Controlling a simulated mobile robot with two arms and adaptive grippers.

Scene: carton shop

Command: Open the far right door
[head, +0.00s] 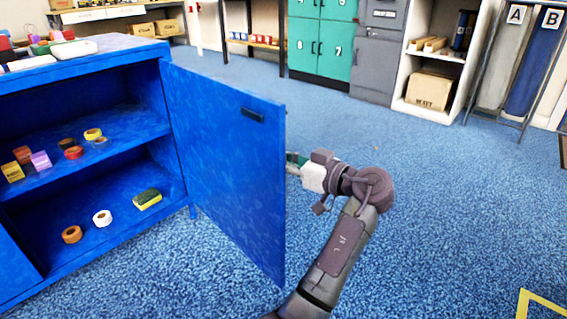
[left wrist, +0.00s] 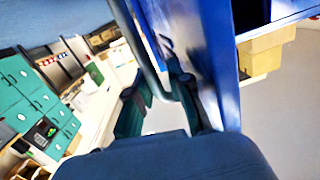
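The blue cabinet (head: 100,62) is at the left in the head view. Its right door (head: 228,165) stands wide open, swung out towards me, with a dark fitting (head: 252,115) near its top free corner. My left arm rises from the bottom, and its gripper (head: 297,162) is just past the door's free edge, its fingertips hidden behind the door. In the left wrist view the gripper's fingers (left wrist: 158,100) are apart, beside the blue door panel (left wrist: 208,55). A grey bar (left wrist: 147,50), probably the handle, runs between them. Contact cannot be told. My right gripper is not in view.
Tape rolls and small boxes lie on the cabinet shelves. Teal lockers (head: 322,48), a grey cabinet (head: 378,55) and a white shelf (head: 433,108) stand at the back. The blue carpet (head: 460,200) at the right is clear, with yellow tape (head: 540,302) at the bottom right.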

